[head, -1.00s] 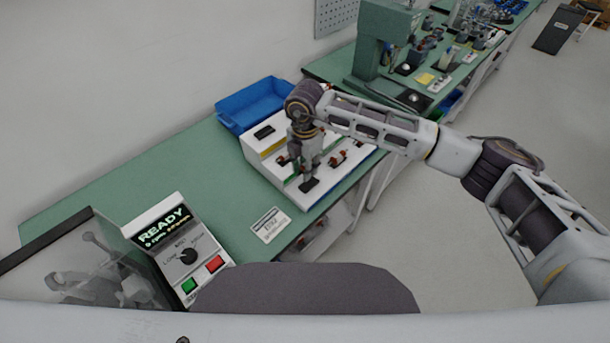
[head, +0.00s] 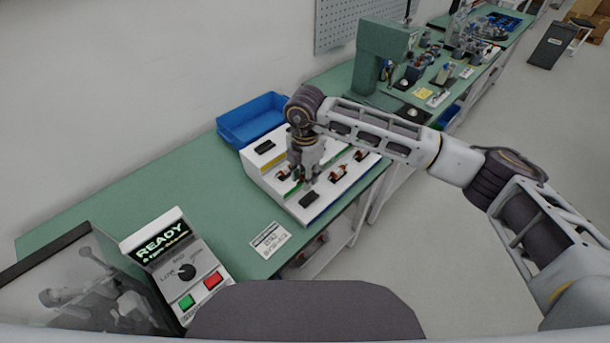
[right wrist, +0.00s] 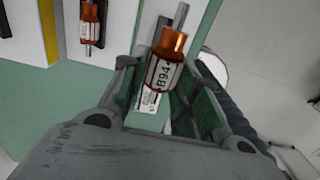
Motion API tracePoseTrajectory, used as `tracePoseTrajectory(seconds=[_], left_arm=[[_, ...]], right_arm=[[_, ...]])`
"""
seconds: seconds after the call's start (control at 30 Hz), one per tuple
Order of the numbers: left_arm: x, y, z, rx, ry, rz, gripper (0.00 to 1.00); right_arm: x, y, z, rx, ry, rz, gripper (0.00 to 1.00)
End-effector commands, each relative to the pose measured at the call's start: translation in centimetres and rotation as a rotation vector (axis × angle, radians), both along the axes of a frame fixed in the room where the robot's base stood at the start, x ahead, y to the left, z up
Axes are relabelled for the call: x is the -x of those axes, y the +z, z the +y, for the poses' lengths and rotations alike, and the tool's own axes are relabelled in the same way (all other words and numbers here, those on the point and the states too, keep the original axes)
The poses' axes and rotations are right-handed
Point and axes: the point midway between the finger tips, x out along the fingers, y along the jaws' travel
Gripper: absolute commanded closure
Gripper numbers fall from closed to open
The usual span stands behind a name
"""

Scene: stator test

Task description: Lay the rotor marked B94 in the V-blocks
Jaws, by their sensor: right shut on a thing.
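The rotor marked B94 (right wrist: 165,65), with orange-copper ends, a white label and a steel shaft, sits between the green-lined fingers of my right gripper (right wrist: 165,105) in the right wrist view. That gripper (head: 304,178) is shut on it above the white rack (head: 262,178) in the head view, where the held rotor is mostly hidden. Other rotors lie on the rack, one near its middle (head: 338,173); one also shows in the right wrist view (right wrist: 90,22). I cannot make out the V-blocks. My left gripper is out of view.
A tester panel (head: 180,262) reading READY, with a dial and green and red buttons, stands beside a clear-covered box (head: 90,285) at front left. A label card (head: 270,239) lies on the green bench (head: 190,185). A blue bin (head: 250,120) is behind the rack. The bench's left middle is clear.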

Motion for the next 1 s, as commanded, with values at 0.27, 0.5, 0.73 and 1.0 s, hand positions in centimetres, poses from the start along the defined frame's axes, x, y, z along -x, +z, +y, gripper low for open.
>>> tracePoseTrajectory(seconds=[0.27, 0.5, 0.73, 1.0], left_arm=[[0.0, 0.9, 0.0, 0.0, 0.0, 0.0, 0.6], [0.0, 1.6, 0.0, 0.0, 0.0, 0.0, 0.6], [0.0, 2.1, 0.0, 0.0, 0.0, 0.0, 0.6], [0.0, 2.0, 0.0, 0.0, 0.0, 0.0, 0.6]], right_arm=[[0.0, 1.9, 0.0, -0.001, 0.001, -0.002, 1.0], [0.0, 3.4, 0.0, -0.001, 0.001, -0.002, 1.0], [0.0, 4.6, 0.0, -0.001, 0.001, -0.001, 1.0], [0.0, 4.7, 0.0, -0.001, 0.0, -0.001, 1.0]])
